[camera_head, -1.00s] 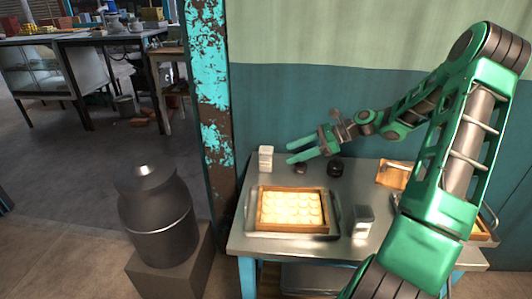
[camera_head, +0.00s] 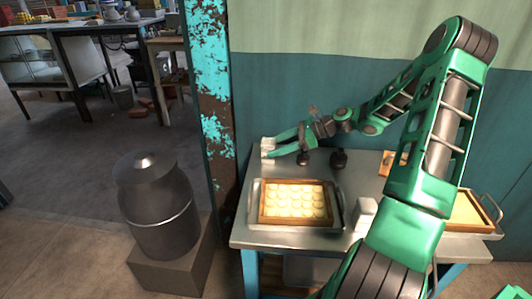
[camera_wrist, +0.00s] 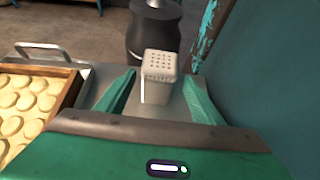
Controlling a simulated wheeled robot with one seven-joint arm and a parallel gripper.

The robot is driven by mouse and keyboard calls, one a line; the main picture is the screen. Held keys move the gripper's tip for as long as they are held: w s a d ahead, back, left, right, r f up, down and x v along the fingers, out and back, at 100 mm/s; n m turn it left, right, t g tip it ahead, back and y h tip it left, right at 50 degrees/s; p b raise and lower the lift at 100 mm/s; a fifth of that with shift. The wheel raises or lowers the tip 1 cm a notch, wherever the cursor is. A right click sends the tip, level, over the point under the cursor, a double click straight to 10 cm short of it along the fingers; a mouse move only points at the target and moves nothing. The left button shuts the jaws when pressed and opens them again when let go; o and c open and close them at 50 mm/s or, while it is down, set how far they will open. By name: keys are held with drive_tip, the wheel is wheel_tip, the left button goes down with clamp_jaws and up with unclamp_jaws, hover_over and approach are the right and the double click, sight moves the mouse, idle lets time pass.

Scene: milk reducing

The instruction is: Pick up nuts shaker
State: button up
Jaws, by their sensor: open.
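The nuts shaker is taken to be the pale square shaker (camera_head: 267,147) at the back left of the metal table; I cannot read its label. In the wrist view the shaker (camera_wrist: 159,75) stands upright, with a perforated top. My gripper (camera_head: 271,148) is open, low over the table, its green fingers pointing left at the shaker. In the wrist view the fingers of my gripper (camera_wrist: 158,93) lie on either side of the shaker's near part, with gaps on both sides. The shaker's base is partly hidden.
A metal tray (camera_head: 337,222) with a wooden box of round pale pieces (camera_head: 293,203) lies in front. Another pale shaker (camera_head: 365,214) stands near the table's front. The wall (camera_head: 300,95) is close behind. A milk can (camera_head: 160,205) stands left.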

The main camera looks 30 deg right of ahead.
sight(268, 149)
drive_tip(key=x, duration=0.3)
drive_tip(key=shift+a+f, duration=0.15)
drive_tip(key=shift+a, duration=0.1)
drive_tip(key=shift+c, duration=0.6)
drive_tip(key=c, duration=1.1)
